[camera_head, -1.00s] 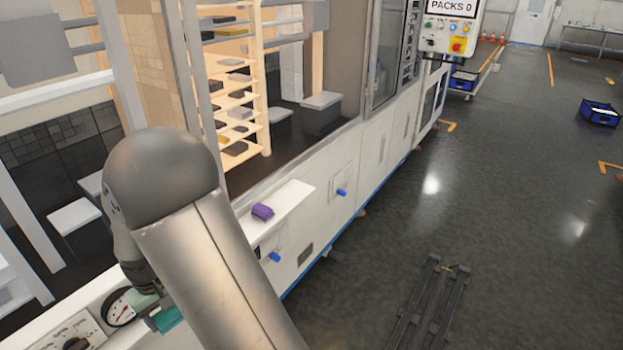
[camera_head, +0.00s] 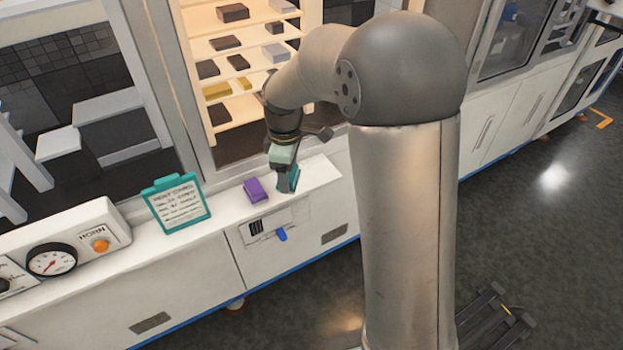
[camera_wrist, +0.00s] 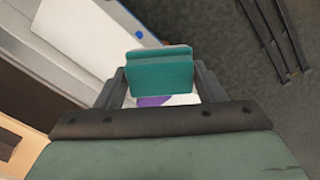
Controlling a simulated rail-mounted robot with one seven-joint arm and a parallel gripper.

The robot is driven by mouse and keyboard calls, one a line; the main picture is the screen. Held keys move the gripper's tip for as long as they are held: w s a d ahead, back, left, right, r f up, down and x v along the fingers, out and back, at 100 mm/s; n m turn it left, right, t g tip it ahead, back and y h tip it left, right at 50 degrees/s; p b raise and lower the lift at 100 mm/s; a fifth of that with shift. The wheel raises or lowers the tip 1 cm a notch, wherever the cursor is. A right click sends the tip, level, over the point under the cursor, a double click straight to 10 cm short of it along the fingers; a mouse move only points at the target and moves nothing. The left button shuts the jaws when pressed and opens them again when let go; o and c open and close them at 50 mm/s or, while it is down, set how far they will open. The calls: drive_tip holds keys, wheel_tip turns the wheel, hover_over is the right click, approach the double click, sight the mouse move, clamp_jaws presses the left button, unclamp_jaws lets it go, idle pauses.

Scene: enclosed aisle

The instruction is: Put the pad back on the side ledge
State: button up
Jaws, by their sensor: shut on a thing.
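My gripper (camera_head: 287,180) is shut on a teal pad, which shows between its fingers in the wrist view (camera_wrist: 160,73). In the head view the teal pad (camera_head: 293,180) is at the gripper's tip, over or at the white side ledge (camera_head: 322,174); I cannot tell if it touches. A purple block (camera_head: 255,190) lies on the ledge just left of the gripper. A bit of it (camera_wrist: 152,101) shows past the teal pad in the wrist view.
A teal clipboard (camera_head: 178,204) stands left of the purple block. A horn panel with a gauge (camera_head: 52,261) is at the far left. Shelves with several blocks (camera_head: 230,62) stand behind a frame. The ledge right of the gripper is clear.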

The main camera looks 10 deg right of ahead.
drive_tip(key=a+r+n+b, duration=0.1)
drive_tip(key=a+r+n, duration=0.3)
drive_tip(key=n, duration=0.4)
drive_tip(key=w+d+f+p, duration=0.1)
drive_tip(key=w+d+f, duration=0.3)
drive_tip(key=w+d+f+p, duration=0.1)
drive_tip(key=w+d+f, duration=0.3)
drive_tip(key=w+d, duration=0.1)
drive_tip(key=shift+w+d+f, duration=0.15)
drive_tip(key=shift+w+f, duration=0.1)
drive_tip(key=shift+f, duration=0.05)
drive_tip(key=shift+w+d+f+p, duration=0.2)
drive_tip(key=shift+f, duration=0.2)
drive_tip(key=shift+w+d+f+p, duration=0.15)
drive_tip(key=shift+f+p, duration=0.05)
drive_tip(key=shift+f, duration=1.55)
drive_tip(key=shift+f, duration=0.1)
drive_tip(key=shift+f, duration=0.15)
drive_tip(key=o, duration=1)
